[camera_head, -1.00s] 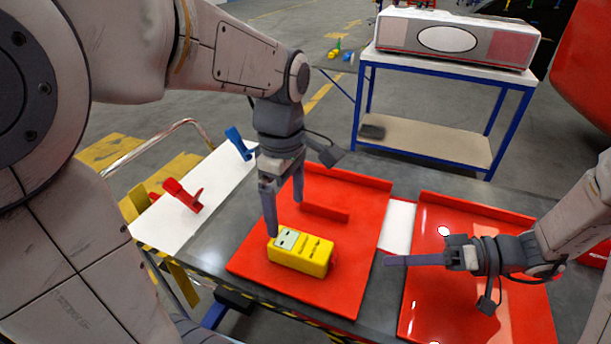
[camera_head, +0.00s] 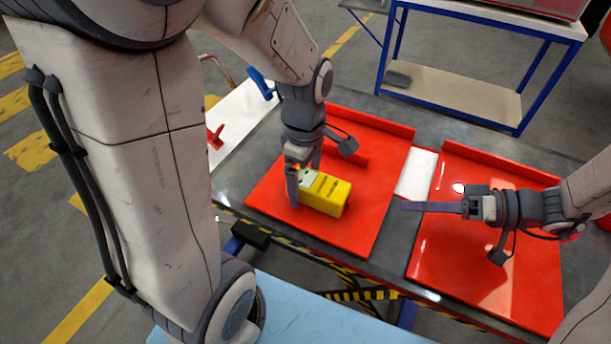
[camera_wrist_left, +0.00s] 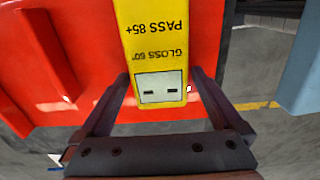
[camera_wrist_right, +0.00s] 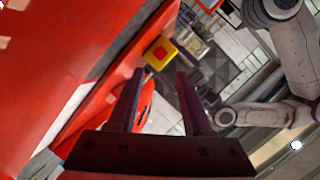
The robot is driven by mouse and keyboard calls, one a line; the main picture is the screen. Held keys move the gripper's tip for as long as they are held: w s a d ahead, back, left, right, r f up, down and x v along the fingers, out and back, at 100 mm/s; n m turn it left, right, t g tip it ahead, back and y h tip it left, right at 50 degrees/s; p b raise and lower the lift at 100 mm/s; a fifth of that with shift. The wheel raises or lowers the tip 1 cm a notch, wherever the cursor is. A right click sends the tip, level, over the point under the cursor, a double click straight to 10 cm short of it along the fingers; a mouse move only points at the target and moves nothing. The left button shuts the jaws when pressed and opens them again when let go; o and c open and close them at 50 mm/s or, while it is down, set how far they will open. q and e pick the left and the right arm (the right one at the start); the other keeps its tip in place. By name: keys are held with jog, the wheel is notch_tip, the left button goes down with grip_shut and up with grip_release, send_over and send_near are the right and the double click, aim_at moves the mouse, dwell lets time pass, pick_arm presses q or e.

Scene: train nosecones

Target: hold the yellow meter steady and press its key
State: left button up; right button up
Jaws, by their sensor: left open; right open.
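The yellow meter (camera_head: 328,198) lies on the left red tray (camera_head: 368,225), its pale display near my left gripper (camera_head: 304,184). In the left wrist view the meter (camera_wrist_left: 165,50) shows "GLOSS 60°" and "PASS 85+", and its display (camera_wrist_left: 161,88) sits between the open fingers, one on each side. A small gap seems to show beside it; contact cannot be told. My right gripper (camera_head: 412,206) is open and empty, to the right of the meter and apart from it, pointing left. The right wrist view shows the meter's end with a red key (camera_wrist_right: 160,53) beyond the fingertips.
A low red divider (camera_head: 347,153) stands on the left tray behind the meter. A second red tray (camera_head: 470,250) lies under my right gripper, with a white strip (camera_head: 416,174) between the trays. A blue-framed shelf table (camera_head: 455,95) stands behind. Free tray surface lies between meter and right gripper.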

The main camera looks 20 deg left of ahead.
pick_arm(q)
grip_shut()
dwell(0.5)
pick_arm(e)
grip_shut()
dwell(1.6)
